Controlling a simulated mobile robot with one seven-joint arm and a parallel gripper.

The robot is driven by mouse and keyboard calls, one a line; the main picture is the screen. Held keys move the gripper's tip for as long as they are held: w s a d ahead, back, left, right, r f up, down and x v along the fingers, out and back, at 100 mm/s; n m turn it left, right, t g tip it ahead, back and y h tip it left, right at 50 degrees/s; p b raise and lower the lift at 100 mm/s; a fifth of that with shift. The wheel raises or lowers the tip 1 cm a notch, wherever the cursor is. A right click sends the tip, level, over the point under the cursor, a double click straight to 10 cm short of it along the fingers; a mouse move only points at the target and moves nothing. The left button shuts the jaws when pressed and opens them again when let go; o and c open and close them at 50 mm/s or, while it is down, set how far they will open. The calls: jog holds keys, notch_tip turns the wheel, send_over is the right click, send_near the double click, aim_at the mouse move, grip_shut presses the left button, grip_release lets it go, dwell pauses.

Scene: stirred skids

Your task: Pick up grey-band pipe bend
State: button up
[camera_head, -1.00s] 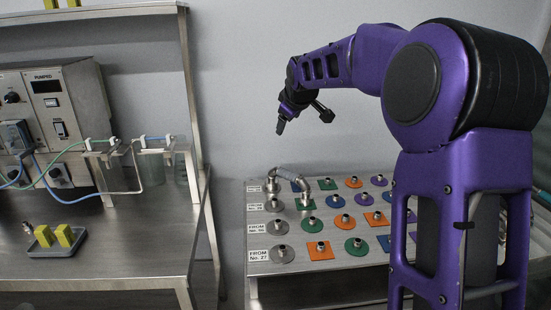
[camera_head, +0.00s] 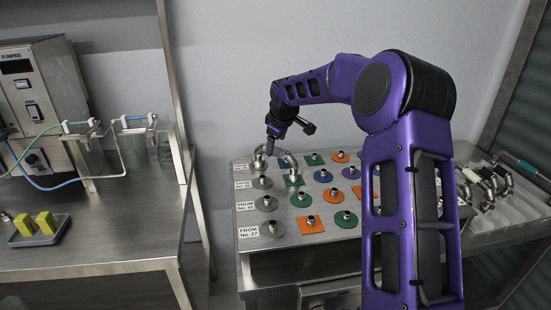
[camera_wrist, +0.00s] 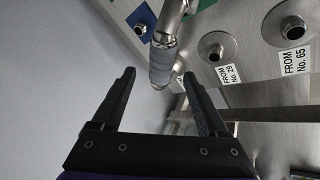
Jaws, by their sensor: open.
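The grey-band pipe bend (camera_wrist: 163,62) is a shiny metal pipe with a grey band, seen close in the wrist view. In the head view, the bend (camera_head: 289,161) is at the back left of the panel table, linking fittings there; my gripper partly hides it. My gripper (camera_wrist: 159,76) is open, with one dark finger on each side of the banded end. It also shows in the head view (camera_head: 269,148), pointing down just above the bend. I cannot tell whether the fingers touch the pipe.
The sloped panel (camera_head: 285,238) carries rows of metal ports on coloured plates, with labels such as "FROM No. 27". More pipe bends (camera_head: 487,182) lie on a table at the right. A steel bench (camera_head: 110,245) with yellow blocks and a pump unit stands at the left.

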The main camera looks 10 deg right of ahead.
aim_at(276, 149)
jog(key=shift+b+x, duration=0.35)
jog(key=shift+x, duration=2.35)
jog(key=shift+s+d+f, duration=0.1)
jog(key=shift+s+d, duration=0.05)
jog(key=shift+d, duration=0.05)
jog(key=shift+c, duration=0.4)
grip_shut()
